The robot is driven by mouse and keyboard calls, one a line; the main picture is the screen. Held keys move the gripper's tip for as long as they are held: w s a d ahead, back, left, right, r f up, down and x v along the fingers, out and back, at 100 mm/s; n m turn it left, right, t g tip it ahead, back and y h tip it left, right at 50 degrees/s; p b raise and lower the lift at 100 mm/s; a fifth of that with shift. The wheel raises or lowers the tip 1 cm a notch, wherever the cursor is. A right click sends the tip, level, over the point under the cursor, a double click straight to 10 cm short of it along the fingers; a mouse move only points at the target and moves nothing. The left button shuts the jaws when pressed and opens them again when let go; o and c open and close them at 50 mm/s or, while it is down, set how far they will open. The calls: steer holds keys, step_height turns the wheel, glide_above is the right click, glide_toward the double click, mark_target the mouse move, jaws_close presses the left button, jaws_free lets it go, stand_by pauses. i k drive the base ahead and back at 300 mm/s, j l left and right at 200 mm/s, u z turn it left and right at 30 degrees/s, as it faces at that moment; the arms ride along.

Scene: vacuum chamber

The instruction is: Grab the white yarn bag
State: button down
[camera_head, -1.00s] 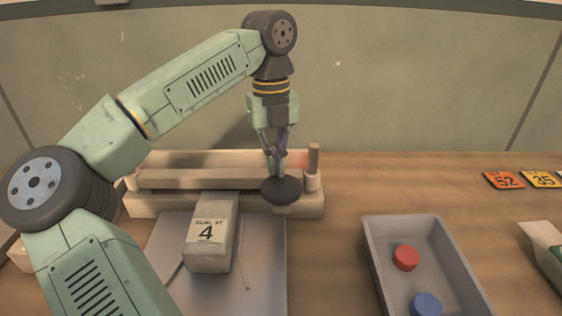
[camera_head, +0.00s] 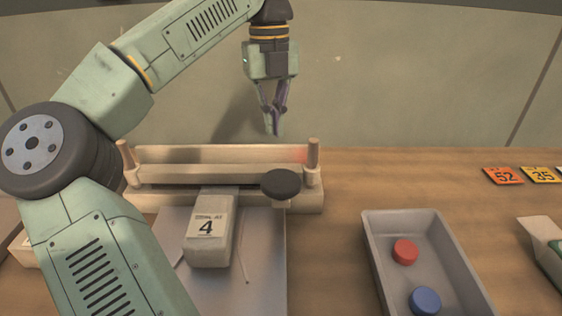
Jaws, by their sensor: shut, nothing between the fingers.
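A pale, boxy bag (camera_head: 211,248) with a label reading "4" lies on the grey plate at the front of the wooden bar fixture. It is the only white bag-like thing near my gripper; I cannot tell if it holds yarn. My gripper (camera_head: 275,132) is shut and empty, pointing down above the right part of the fixture. It is above and apart from the dark round knob (camera_head: 281,183), and up and to the right of the bag in the picture.
The bar fixture (camera_head: 165,202) has upright posts at both ends. A grey tray (camera_head: 441,237) holds a red disc (camera_head: 405,252) and a blue disc (camera_head: 425,300). Number cards (camera_head: 503,175) lie at right. A white box (camera_head: 536,240) is cut off at the right edge.

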mark_target(208, 242)
steer(key=k, duration=1)
